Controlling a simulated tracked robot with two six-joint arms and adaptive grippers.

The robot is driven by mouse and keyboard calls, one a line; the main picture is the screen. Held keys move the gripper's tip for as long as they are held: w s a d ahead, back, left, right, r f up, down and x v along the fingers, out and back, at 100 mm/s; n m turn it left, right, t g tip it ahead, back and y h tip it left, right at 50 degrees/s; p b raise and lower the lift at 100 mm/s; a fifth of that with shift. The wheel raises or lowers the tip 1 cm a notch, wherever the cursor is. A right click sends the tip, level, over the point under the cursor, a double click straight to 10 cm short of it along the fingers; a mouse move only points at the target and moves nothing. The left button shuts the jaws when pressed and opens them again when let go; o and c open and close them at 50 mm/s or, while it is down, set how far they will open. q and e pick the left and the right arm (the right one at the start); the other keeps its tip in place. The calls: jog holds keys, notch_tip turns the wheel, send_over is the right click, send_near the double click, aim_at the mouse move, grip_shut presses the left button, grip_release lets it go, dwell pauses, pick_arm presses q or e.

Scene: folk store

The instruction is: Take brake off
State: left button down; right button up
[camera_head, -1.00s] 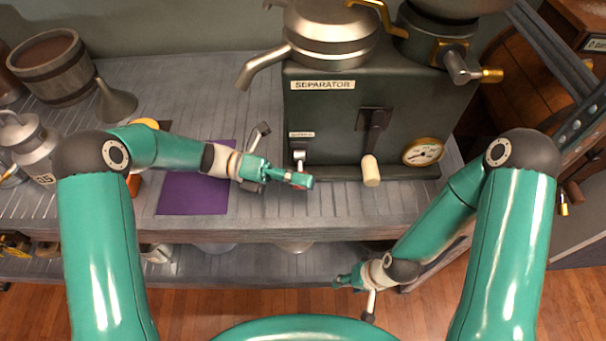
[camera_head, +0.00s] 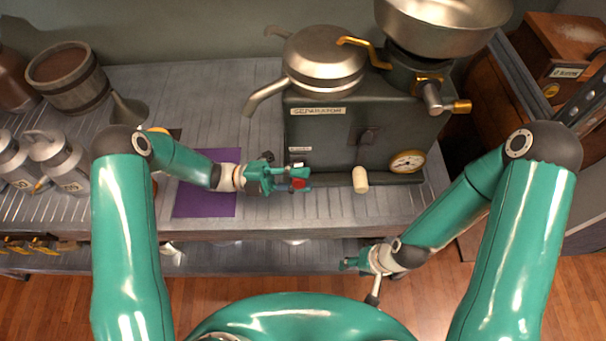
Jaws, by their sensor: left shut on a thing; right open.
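The dark green separator (camera_head: 330,130) stands on the grey slatted bench. A small label (camera_head: 300,149) on its lower left front is too small to read. My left gripper (camera_head: 296,180) is at the separator's lower left front, just below that label. It is shut on a small red-ended brake lever (camera_head: 299,184); the fingers hide most of the lever. The crank's pale handle (camera_head: 360,180) hangs to the right of the gripper, apart from it. My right gripper (camera_head: 352,264) is open and empty, low in front of the bench edge.
A round gauge (camera_head: 407,162) sits at the separator's lower right. A purple cloth (camera_head: 207,190) lies on the bench under my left arm. A funnel (camera_head: 128,108), a wooden bucket (camera_head: 68,78) and milk cans (camera_head: 60,160) stand to the left.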

pick_arm(q)
jog(key=shift+w+r+n, duration=0.2)
jog(key=shift+n, duration=0.5)
jog(key=shift+t, duration=0.4)
jog(key=shift+a, duration=0.1)
jog(key=c, duration=1.1)
grip_release()
jog(key=shift+w, duration=0.1)
jog(key=shift+c, duration=0.2)
jog(key=shift+r, duration=0.1)
